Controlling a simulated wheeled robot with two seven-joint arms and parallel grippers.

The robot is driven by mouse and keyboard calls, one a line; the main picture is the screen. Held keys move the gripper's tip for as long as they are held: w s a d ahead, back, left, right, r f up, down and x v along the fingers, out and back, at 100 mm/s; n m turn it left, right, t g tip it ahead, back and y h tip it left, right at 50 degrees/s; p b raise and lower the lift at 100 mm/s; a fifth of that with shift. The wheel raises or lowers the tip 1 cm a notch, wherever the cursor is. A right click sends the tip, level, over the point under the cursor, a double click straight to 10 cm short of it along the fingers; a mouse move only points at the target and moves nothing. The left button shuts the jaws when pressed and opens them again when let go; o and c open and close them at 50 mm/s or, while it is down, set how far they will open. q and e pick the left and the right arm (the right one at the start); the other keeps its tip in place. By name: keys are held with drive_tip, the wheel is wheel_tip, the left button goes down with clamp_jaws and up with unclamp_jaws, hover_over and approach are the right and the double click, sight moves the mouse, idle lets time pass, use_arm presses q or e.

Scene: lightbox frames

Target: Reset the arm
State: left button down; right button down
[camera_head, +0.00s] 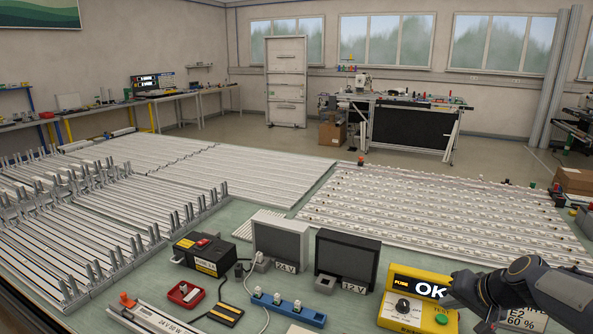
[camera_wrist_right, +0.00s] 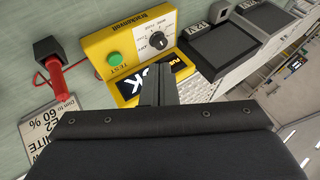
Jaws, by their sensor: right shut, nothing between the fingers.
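My right arm comes in at the lower right of the head view. Its gripper (camera_head: 456,292) is by the right side of a yellow tester (camera_head: 388,312) and hides part of it. In the wrist view the right gripper (camera_wrist_right: 160,74) has its fingers together and empty, in front of the tester's display (camera_wrist_right: 133,88). The display reads OK; the tester also has a black dial (camera_wrist_right: 157,41) and a green button (camera_wrist_right: 113,60). From these views I cannot tell whether the fingers touch the tester. My left gripper is not in view.
A red-handled probe (camera_wrist_right: 56,78) and a printed label (camera_wrist_right: 50,128) lie beside the tester. The 12 V box (camera_head: 347,258), 24 V box (camera_head: 281,242) and blue socket strip (camera_head: 288,308) stand to its left. Rows of light strips (camera_head: 440,205) fill the table behind.

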drive_tip(key=s+a+r+n+y, duration=0.1)
drive_tip(key=s+a+r, duration=0.1)
drive_tip(key=s+a, duration=0.45)
drive_tip(key=s+a+r+n+y, duration=0.1)
drive_tip(key=s+a+r, duration=0.15)
drive_tip(key=s, duration=0.65)
drive_tip(key=s+a+f+n+g+h, duration=0.1)
drive_tip(key=s+a+f, duration=0.4)
drive_tip(key=s, duration=0.7)
drive_tip(key=shift+n+g, duration=0.3)
drive_tip(key=shift+n, duration=0.5)
drive_tip(key=shift+a, duration=0.1)
